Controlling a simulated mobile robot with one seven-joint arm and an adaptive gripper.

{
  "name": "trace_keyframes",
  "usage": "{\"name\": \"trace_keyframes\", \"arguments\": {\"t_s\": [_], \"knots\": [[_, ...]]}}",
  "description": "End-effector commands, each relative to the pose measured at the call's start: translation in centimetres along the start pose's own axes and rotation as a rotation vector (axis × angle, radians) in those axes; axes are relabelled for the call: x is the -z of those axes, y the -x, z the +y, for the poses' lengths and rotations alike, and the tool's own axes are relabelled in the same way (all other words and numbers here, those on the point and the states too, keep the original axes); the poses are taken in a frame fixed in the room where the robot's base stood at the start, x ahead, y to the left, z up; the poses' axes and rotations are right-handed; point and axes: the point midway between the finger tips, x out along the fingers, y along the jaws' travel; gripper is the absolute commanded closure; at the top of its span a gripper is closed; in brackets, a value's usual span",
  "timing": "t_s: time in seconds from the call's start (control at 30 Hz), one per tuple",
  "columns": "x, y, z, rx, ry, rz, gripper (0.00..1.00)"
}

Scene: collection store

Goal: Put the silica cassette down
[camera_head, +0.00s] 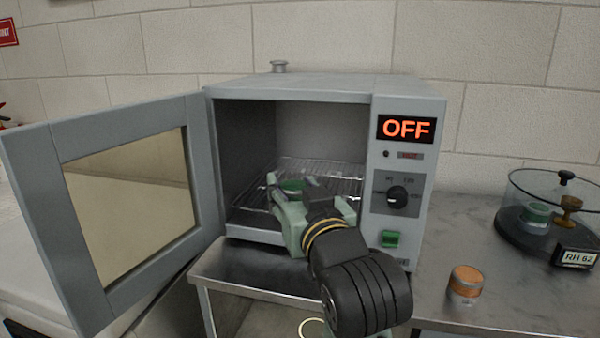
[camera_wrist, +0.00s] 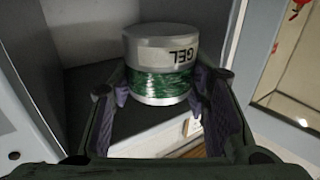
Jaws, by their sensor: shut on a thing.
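The silica cassette, a short grey-capped cylinder with green beads and the word GEL, is between the fingers of my gripper (camera_wrist: 162,105). In the head view my gripper (camera_head: 290,195) reaches into the open oven (camera_head: 290,88), shut on the cassette (camera_head: 293,185). The cassette (camera_wrist: 160,82) fills the middle of the wrist view with its lettering inverted. It shows over the front part of the wire rack (camera_head: 335,172). My gripper hides its lower part in the head view, so I cannot tell whether it touches the rack.
The oven door (camera_head: 110,205) stands wide open on the left. The oven display (camera_head: 406,129) reads OFF. An orange cassette (camera_head: 467,281) stands on the metal bench at right.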

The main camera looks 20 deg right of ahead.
Motion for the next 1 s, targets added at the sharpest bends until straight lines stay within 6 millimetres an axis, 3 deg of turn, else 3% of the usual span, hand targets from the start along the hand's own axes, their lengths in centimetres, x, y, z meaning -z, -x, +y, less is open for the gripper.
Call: {"name": "trace_keyframes", "arguments": {"t_s": [0.3,0.5,0.7,1.0], "knots": [[-0.7,-8.1,2.6,0.001,-0.003,-0.006,0.86],[-0.9,-11.4,3.7,0.001,0.001,-0.001,0.86],[-1.1,-13.0,4.2,0.0,0.0,-0.002,0.86],[-4.6,-13.0,4.2,0.0,0.0,-0.001,0.86]]}}
